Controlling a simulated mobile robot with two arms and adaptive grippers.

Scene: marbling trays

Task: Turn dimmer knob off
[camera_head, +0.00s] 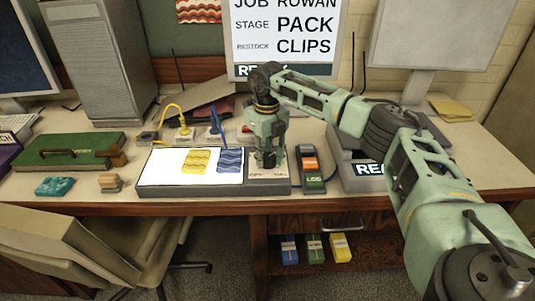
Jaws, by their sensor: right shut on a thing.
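The light panel (160,190) lies near the desk's front edge. Its surface glows bright white, with a yellow patterned sheet (195,161) and a blue patterned sheet (230,160) on it. My right gripper (268,164) points down over the grey control strip (283,181) at the panel's right end. It is shut on the dimmer knob, which its fingers hide almost wholly. Small labels show in front of the fingers, too small to read surely. The knob's angle cannot be seen. My left gripper is not in view.
A dark box with orange and green parts (312,181) stands close right of the panel. A green board with a handle (70,151) and a teal block (54,187) lie left. Yellow and blue tools (183,132) stand behind the panel. A chair (160,240) stands in front.

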